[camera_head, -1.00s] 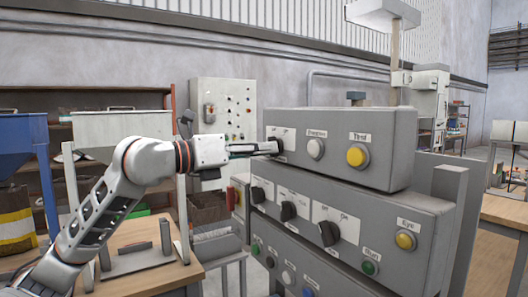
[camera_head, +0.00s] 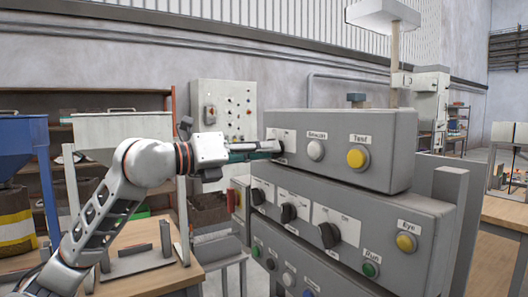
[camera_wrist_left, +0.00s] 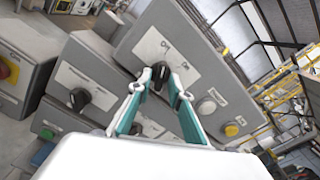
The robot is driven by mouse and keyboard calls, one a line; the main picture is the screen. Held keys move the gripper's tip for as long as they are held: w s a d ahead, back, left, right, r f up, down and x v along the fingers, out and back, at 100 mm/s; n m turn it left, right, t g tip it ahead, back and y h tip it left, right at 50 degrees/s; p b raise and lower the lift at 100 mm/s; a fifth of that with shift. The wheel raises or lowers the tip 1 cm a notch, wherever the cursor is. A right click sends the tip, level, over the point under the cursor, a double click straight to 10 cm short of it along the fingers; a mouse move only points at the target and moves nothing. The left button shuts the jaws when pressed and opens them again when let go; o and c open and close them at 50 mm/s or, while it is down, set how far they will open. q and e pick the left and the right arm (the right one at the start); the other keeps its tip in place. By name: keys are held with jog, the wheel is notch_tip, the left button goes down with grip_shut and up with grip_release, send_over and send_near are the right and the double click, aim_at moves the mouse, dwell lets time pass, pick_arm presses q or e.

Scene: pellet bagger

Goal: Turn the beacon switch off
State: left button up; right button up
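A black rotary switch (camera_wrist_left: 159,74) sits on a white plate (camera_head: 287,134) at the left end of the top grey box (camera_head: 340,120); its label is too small to read. My left gripper (camera_head: 270,147) is at this switch, coming from the left. In the left wrist view its two teal-lined fingers (camera_wrist_left: 158,92) are spread, one on each side of the switch, with gaps visible. In the head view the fingertips mostly hide the switch, so its exact setting is unclear. My right gripper is not in view.
A round pale button (camera_head: 316,149) and a yellow Test button (camera_head: 357,157) are on the same box. Below, a second box (camera_head: 390,215) carries several black rotary switches (camera_head: 289,211). A wooden table (camera_head: 150,281) is at lower left.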

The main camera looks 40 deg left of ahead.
pick_arm(q)
jog(key=shift+s, duration=0.15)
jog(key=v, duration=1.1)
jog(key=shift+s+a, duration=0.2)
jog(key=shift+s, duration=0.15)
dwell(0.5)
